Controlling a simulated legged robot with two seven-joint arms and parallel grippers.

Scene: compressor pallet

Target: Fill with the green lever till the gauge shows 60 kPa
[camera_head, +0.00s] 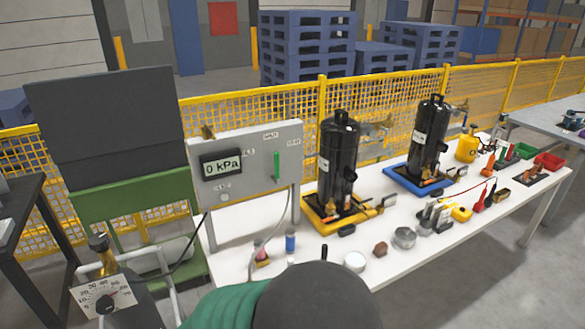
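The grey panel (250,140) stands upright on posts at the table's left end. Its display gauge (221,167) reads 0 kPa. The green lever (277,165) is on the panel's right half and stands vertical, with small labels above and beside it that are too small to read surely. Neither gripper can be made out, and nothing is seen touching the lever. A dark rounded shape and a green ridged shape at the bottom middle hide part of the table's front.
Two black compressors (338,165) (430,138) stand on yellow and blue bases on the white table (345,238). Small parts and red and green bins (548,161) lie rightward. A yellow mesh fence (385,95) runs behind.

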